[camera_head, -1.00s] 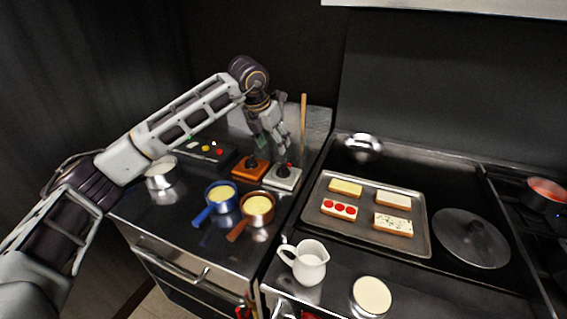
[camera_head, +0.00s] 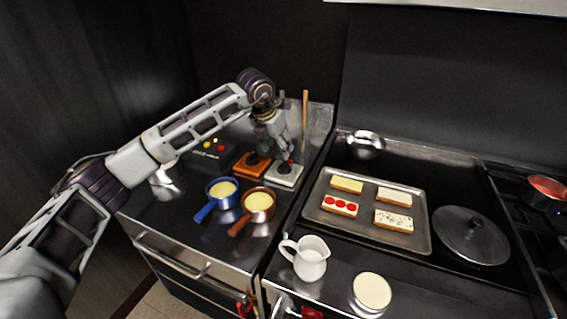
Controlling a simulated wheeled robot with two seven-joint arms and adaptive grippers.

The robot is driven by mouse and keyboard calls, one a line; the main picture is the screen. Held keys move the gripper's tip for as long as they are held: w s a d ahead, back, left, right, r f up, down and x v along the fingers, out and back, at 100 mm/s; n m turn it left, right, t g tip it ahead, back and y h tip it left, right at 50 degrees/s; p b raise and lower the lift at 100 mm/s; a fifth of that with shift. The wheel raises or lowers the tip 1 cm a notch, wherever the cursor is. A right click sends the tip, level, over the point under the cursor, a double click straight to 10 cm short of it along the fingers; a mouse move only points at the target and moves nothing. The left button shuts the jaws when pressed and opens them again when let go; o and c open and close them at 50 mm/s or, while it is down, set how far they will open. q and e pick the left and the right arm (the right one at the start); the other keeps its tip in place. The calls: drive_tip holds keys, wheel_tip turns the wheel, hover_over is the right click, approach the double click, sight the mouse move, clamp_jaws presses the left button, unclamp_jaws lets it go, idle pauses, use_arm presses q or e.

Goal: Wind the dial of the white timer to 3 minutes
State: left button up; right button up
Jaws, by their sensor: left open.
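The white timer (camera_head: 284,177) is a small pale square block with a dark dial (camera_head: 284,168) on top, at the back of the left counter. My left gripper (camera_head: 280,156) points down right above the timer, its fingers around or just over the dial; I cannot tell whether they touch it. The fingers are apart, and they partly hide the dial. An orange timer (camera_head: 251,165) with a dark dial sits close beside the white one, on its left. My right gripper is not in view.
A blue pan (camera_head: 221,190) and a brown pan (camera_head: 258,203) stand in front of the timers. A wooden stick (camera_head: 305,120) rises behind the gripper. A tray (camera_head: 330,219) with several toasts lies to the right. A white jug (camera_head: 309,262) stands at the front.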

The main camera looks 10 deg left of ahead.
sight(284, 163)
use_arm(q)
drive_tip(key=x, duration=0.7)
drive_tip(key=shift+w+f, duration=0.1)
drive_tip(key=shift+f, duration=0.25)
drive_tip(key=shift+w+d+f, duration=0.15)
drive_tip(key=shift+w+f, duration=0.1)
drive_tip(key=shift+f, duration=0.55)
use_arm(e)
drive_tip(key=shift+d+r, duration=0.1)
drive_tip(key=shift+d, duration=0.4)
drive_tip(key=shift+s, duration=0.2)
use_arm(q)
drive_tip(key=c, duration=1)
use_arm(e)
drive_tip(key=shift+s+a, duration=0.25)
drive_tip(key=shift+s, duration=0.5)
